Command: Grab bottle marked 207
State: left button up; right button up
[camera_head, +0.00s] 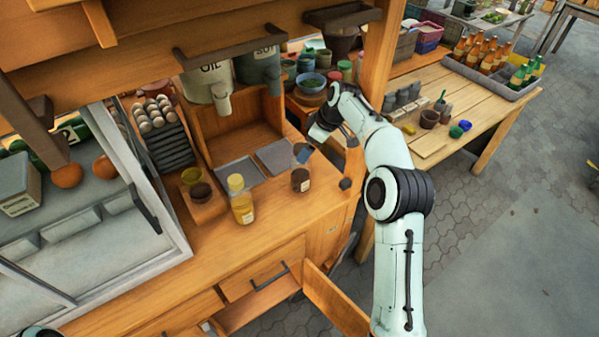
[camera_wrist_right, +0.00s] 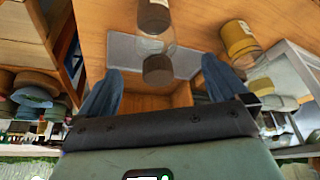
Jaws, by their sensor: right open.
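A jar with dark contents, a pale label and a dark lid (camera_head: 300,181) stands on the wooden counter (camera_head: 240,255). It also shows in the right wrist view (camera_wrist_right: 154,16), upside down and ahead of the space between the fingers. A bottle of yellow liquid with a yellow cap (camera_head: 241,203) stands to its left; it shows at the right in the wrist view (camera_wrist_right: 238,40). The number 207 is not readable on either label. My right gripper (camera_head: 305,152) is open and empty, close beside the dark jar. My left gripper is out of view.
Grey trays (camera_head: 240,171) lie behind the bottles. Small bowls (camera_head: 200,193) stand left of the yellow bottle. Oil and soy dispensers (camera_head: 207,82) hang above. A wooden post (camera_head: 380,50) rises near my right arm. An open door (camera_head: 335,303) juts out below the counter.

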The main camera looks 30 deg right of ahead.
aim_at(300, 168)
jog(key=shift+x, duration=1.2)
jog(key=w+f, duration=0.1)
jog(key=f, duration=0.1)
jog(key=w+a+f, duration=0.1)
jog(key=f, duration=0.1)
jog(key=shift+w, duration=0.35)
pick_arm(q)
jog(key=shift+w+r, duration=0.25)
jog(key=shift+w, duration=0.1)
pick_arm(e)
jog(key=shift+s, duration=0.15)
